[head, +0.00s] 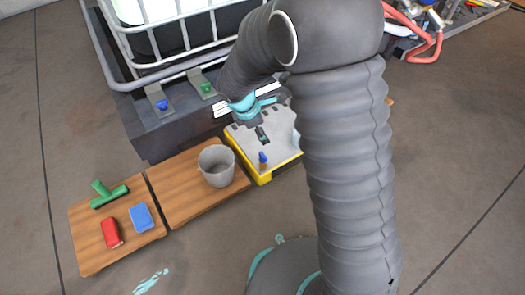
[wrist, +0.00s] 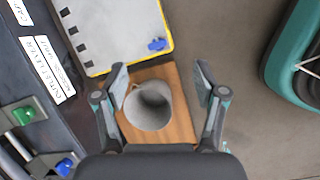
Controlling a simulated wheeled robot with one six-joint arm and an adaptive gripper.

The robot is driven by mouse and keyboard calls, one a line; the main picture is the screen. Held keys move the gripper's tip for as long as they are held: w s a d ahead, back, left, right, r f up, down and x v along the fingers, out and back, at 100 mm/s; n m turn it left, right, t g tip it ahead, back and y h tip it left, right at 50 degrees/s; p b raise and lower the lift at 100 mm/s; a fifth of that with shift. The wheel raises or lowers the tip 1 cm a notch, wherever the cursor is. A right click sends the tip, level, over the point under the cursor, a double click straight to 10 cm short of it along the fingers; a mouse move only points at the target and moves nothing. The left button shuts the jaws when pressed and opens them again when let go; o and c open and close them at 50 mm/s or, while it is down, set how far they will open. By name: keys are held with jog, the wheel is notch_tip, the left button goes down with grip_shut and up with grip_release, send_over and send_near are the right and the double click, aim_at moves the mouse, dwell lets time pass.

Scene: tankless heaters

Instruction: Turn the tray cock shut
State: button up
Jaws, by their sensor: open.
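The tray cock, a small valve with a blue handle (head: 262,158), sits at the near edge of a grey tray with a yellow rim (head: 240,158). In the wrist view the blue handle (wrist: 157,44) lies at the tray's (wrist: 112,25) corner, ahead of my fingertips. My gripper (head: 263,136) is over the tray in the head view, partly hidden by my arm. In the wrist view my gripper (wrist: 160,68) is open with nothing held, its fingers spread to either side of a grey cup seen below. I cannot tell the handle's exact angle.
The grey cup (head: 216,166) stands on a wooden board (head: 180,208) beside the tray. Another board (head: 90,255) holds a green tool, a red block and a blue sponge. A caged tank stands behind on a dark base with blue (head: 162,105) and green (head: 206,88) handles.

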aim_at(262, 155)
jog(key=a+f+n, duration=0.3)
jog(key=a+f, duration=0.1)
jog(key=f, duration=0.3)
jog(key=b+x, duration=0.1)
jog(key=x, duration=0.3)
jog(key=b+x, duration=0.1)
jog(key=x, duration=0.4)
jog(key=b+x, duration=0.1)
jog(key=x, duration=0.3)
jog(key=shift+w+d, duration=0.35)
jog(key=c, duration=1.1)
